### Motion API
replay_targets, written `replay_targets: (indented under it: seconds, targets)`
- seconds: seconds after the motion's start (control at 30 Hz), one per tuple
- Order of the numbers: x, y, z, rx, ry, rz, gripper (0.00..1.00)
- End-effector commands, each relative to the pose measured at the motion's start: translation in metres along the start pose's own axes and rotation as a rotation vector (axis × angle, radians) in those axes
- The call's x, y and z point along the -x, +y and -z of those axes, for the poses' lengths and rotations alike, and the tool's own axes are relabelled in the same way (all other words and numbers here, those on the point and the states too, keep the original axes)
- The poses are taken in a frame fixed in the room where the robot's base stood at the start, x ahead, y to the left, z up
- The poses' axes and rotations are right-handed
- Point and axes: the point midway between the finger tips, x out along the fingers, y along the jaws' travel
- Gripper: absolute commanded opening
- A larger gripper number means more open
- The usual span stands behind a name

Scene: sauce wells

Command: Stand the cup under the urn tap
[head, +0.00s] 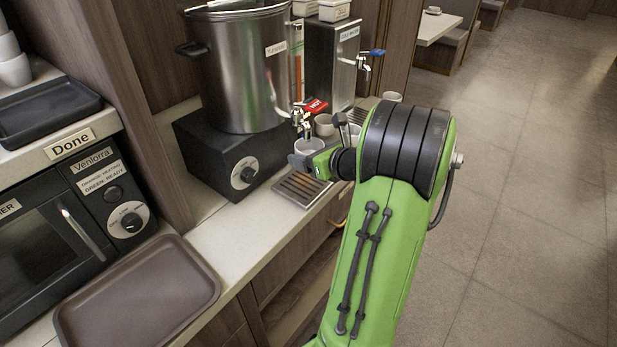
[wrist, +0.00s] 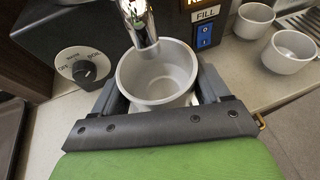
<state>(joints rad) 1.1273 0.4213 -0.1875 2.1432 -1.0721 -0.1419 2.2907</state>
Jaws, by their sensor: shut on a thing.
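The steel urn (head: 240,65) stands on a black base at the back of the counter, with its tap (head: 306,126) low on its front right. The light grey cup (head: 309,146) is upright between the fingers of my gripper (head: 308,160), which is shut on it. In the wrist view the cup (wrist: 158,90) is empty, and the metal tap spout (wrist: 139,24) hangs over its back-left rim. My gripper (wrist: 160,98) holds the cup from both sides. The slatted drip tray (head: 300,189) shows in front; whether the cup touches it cannot be told.
Two grey cups (wrist: 254,20) (wrist: 289,51) stand to the right of the held cup. A water dispenser (head: 333,60) with a blue-handled tap is behind. A brown tray (head: 140,300) lies front left, beside a microwave (head: 60,225). Bare counter (head: 225,235) lies between.

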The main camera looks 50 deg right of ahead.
Motion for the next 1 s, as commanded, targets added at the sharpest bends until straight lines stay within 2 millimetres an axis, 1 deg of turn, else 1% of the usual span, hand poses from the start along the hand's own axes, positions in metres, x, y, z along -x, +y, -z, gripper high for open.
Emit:
replay_targets:
  seconds: [0.03, 0.1, 0.17, 0.27, 0.4, 0.5, 0.67, 0.77, 0.8, 0.93, 0.97, 1.0]
  targets:
    - [-0.007, 0.001, 0.004, -0.001, 0.0, -0.001, 0.43]
    - [-0.01, 0.0, 0.017, -0.003, 0.001, 0.001, 0.43]
    - [-0.012, 0.0, 0.021, -0.004, 0.0, 0.001, 0.43]
    - [-0.017, 0.0, 0.034, -0.003, 0.002, 0.0, 0.43]
    - [-0.029, 0.0, 0.065, -0.005, 0.002, 0.0, 0.43]
    - [-0.034, 0.002, 0.066, 0.0, 0.0, -0.001, 0.43]
    - [-0.033, 0.001, 0.063, -0.001, 0.001, 0.0, 0.43]
    - [-0.033, 0.001, 0.065, -0.002, 0.001, 0.0, 0.43]
    - [-0.034, 0.001, 0.066, -0.002, 0.001, 0.0, 0.77]
    - [-0.033, 0.001, 0.065, -0.001, 0.001, 0.0, 0.97]
    - [-0.033, 0.001, 0.065, -0.001, 0.001, 0.0, 1.0]
    - [-0.033, 0.001, 0.065, -0.001, 0.001, 0.0, 1.0]
